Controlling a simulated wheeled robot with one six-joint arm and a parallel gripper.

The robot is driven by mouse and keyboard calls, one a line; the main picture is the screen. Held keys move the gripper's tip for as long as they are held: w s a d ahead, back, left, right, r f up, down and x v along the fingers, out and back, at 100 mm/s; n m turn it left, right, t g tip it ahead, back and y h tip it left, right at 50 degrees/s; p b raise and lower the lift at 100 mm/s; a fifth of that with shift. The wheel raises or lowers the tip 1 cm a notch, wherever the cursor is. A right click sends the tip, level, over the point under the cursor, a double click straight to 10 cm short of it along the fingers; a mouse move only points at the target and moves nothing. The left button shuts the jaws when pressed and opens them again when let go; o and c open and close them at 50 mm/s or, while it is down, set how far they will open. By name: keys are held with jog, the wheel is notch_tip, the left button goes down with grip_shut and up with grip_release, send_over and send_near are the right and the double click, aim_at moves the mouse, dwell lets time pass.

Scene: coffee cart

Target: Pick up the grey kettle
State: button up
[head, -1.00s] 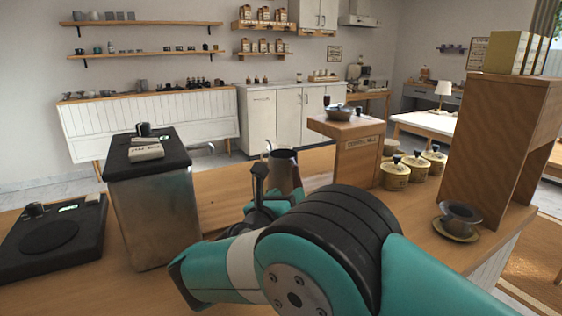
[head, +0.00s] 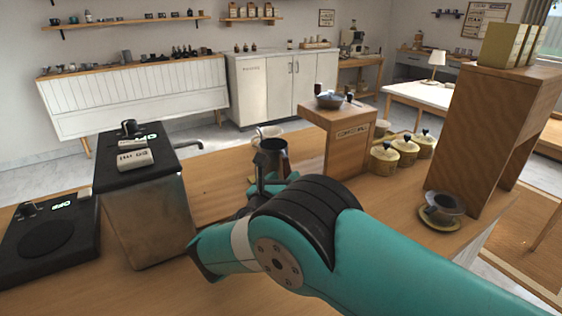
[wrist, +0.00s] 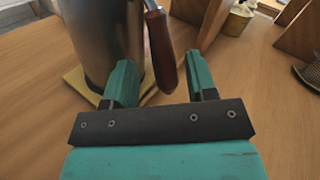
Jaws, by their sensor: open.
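The grey kettle (head: 272,156) stands on the wooden counter beyond my gripper in the head view; my arm hides its lower part. In the wrist view its grey metal body (wrist: 105,38) is at the upper left, on a yellowish mat or board (wrist: 82,84). Its dark red-brown handle (wrist: 161,50) hangs down between the fingers of my open gripper (wrist: 161,76). I see a gap to the right finger; contact with the left cannot be told. My gripper (head: 266,184) is partly hidden by my arm in the head view.
A metal-sided machine with a black top (head: 150,215) stands left of my arm. A wooden stand (head: 343,145), lidded yellow pots (head: 384,158), a tall wooden shelf (head: 475,135) and a dark cup on a saucer (head: 443,222) are to the right.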

jog(key=shift+w+a, duration=0.1)
jog(key=shift+d, duration=0.25)
jog(key=shift+w+d, duration=0.1)
jog(key=shift+d, duration=0.05)
jog(key=c, duration=0.3)
jog(key=shift+d, duration=0.1)
grip_shut()
jog(key=shift+r, duration=0.1)
